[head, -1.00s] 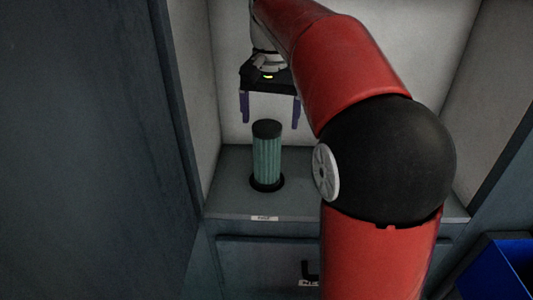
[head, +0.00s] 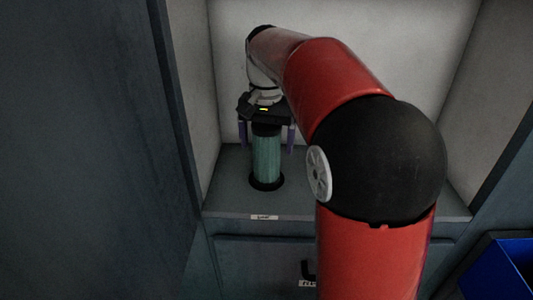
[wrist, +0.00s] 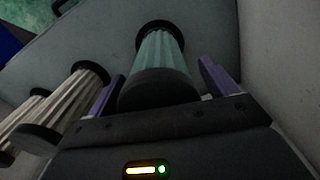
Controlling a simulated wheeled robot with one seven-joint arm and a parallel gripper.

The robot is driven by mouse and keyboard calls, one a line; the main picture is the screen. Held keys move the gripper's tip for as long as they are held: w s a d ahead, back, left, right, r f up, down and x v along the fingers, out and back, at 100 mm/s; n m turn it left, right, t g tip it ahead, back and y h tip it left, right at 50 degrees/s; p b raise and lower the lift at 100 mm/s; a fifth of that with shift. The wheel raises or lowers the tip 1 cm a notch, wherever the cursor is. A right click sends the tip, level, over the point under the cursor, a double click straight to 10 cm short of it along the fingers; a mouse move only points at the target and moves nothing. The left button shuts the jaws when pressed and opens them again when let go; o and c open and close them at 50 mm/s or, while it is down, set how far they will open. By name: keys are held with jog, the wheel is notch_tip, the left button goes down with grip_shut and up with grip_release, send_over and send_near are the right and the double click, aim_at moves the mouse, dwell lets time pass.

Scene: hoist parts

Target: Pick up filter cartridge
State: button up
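The filter cartridge (head: 267,160), a ribbed green cylinder with black end caps, stands upright on the grey shelf. My gripper (head: 267,147) is above it, pointing down, with its two purple fingers apart, one on each side of the cartridge's upper part. The wrist view also shows the cartridge (wrist: 158,62) between the spread fingers, with gaps visible on both sides. Its top cap is close to the gripper's palm; I cannot tell whether they touch.
The shelf (head: 225,200) sits in a recess with pale walls. In the wrist view, pale ribbed cartridges (wrist: 62,105) stand to the left, beside the left finger; my arm hides that area in the head view. A blue bin (head: 495,270) is at lower right.

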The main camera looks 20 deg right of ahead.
jog(key=c, duration=1.2)
jog(key=shift+o, duration=0.2)
